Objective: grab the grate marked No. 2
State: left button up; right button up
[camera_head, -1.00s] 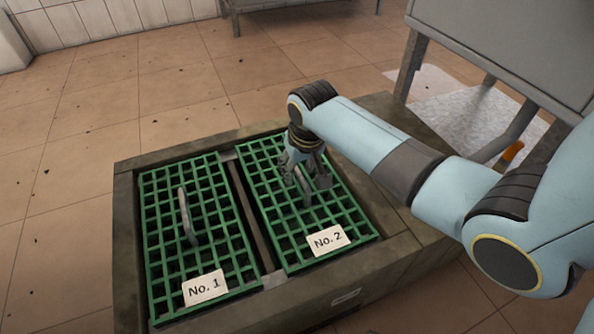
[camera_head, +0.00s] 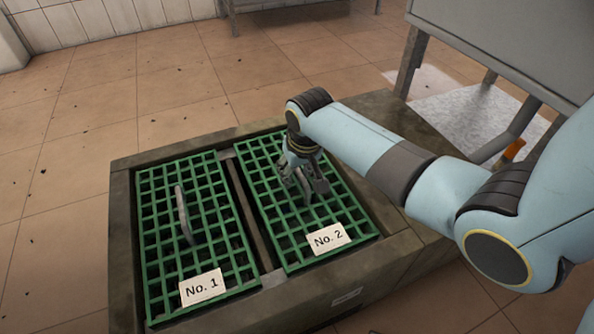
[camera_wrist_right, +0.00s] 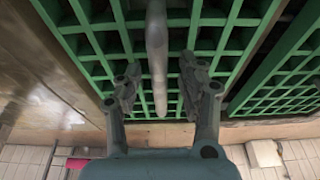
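The grate marked No. 2 (camera_head: 263,212) is a green lattice in the right half of a stone-like frame, with a white "No. 2" label (camera_head: 328,237) at its near end. It also shows in the right wrist view (camera_wrist_right: 215,22). A grey upright handle (camera_wrist_right: 157,60) stands on it. My right gripper (camera_head: 308,188) is over this grate at the handle. In the right wrist view the gripper's fingers (camera_wrist_right: 159,88) are open, one on each side of the handle, with a gap on both sides. The gripper partly hides the handle in the head view. My left gripper is out of view.
The grate marked No. 1 (camera_head: 157,265), with its own grey handle (camera_head: 183,214), lies to the left in the same frame (camera_head: 122,240), across a narrow divider. A grey metal stand (camera_head: 500,45) is at the back right. Tiled floor is open to the left.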

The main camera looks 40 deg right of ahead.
grip_shut()
dwell(0.3)
dwell(0.3)
jog(key=shift+w, duration=0.1)
